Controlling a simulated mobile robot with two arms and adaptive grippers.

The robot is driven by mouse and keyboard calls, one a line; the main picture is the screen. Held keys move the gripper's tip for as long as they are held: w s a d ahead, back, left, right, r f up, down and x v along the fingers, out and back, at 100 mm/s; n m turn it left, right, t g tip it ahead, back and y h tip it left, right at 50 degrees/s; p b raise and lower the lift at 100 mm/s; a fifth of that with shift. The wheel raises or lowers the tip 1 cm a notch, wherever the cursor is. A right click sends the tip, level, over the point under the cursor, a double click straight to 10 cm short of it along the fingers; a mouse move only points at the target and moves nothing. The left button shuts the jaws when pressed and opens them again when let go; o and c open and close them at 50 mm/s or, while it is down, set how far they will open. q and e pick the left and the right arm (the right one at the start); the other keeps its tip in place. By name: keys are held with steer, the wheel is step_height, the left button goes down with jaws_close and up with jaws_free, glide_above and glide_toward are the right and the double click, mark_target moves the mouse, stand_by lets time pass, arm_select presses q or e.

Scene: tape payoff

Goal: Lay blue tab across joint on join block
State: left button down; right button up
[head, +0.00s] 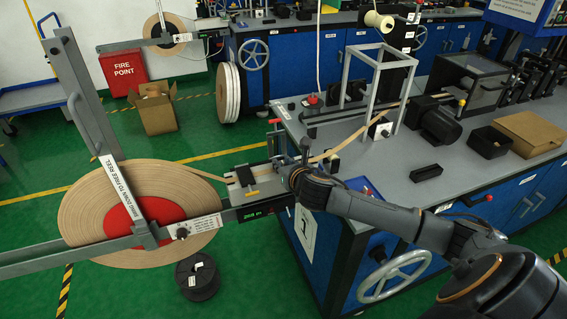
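The join block (241,187) is a small pale plate at the end of the payoff arm, beside the bench's left corner. Tan tape (190,171) runs onto it from the big reel. I cannot make out a blue tab or the joint. My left gripper is not in view.
The large tan reel (88,212) with a red centre stands at the left under a grey lever arm (88,105). Tape continues right over the bench (300,128) to a metal frame (372,85). A black spool (197,277) is on the floor, and a handwheel (394,276) sticks out in front.

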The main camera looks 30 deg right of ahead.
steer(key=shift+r, duration=0.2)
steer(key=v, duration=1.2)
steer(key=shift+f, duration=0.1)
